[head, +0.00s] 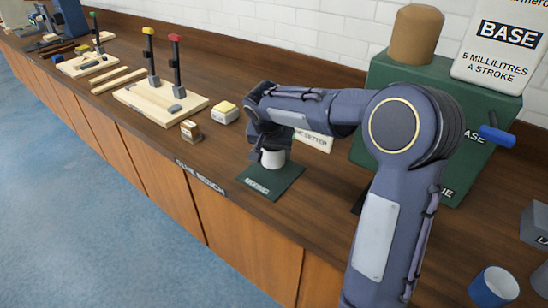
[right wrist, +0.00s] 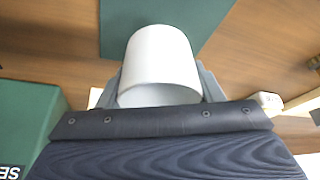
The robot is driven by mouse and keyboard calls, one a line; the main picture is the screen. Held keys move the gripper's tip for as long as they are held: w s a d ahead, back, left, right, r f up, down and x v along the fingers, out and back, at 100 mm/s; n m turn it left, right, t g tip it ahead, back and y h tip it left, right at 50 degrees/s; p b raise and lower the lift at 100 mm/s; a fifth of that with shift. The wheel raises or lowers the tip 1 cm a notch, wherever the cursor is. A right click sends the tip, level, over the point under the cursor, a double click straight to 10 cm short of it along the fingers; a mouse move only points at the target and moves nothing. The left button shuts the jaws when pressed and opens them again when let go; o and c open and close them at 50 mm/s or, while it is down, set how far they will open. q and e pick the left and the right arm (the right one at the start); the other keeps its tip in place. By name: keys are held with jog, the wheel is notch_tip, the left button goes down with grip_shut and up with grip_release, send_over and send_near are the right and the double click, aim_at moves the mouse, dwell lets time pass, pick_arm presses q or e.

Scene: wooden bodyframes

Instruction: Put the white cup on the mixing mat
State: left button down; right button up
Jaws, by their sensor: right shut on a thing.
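The white cup (head: 273,158) is at the dark green mixing mat (head: 283,186) in the head view, over the mat's back part. My right gripper (head: 270,150) is shut on the cup from above and behind. In the right wrist view the cup (right wrist: 158,62) sits between the two grey fingers (right wrist: 160,85), with the green mat (right wrist: 118,25) beyond it. I cannot tell whether the cup's base touches the mat. My left gripper is not in view.
A large green BASE dispenser (head: 390,75) stands behind my right arm. A blue cup (head: 494,287) is at lower right. The bench front edge lies near the mat.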

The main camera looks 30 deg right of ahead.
aim_at(274, 159)
jog(key=shift+w+d+f, duration=0.15)
jog(key=shift+f, duration=1.65)
jog(key=shift+f, duration=0.1)
jog(key=shift+f+b, duration=0.1)
jog(key=shift+b, duration=0.2)
jog(key=o, duration=1.2)
jog(key=shift+c, duration=0.2)
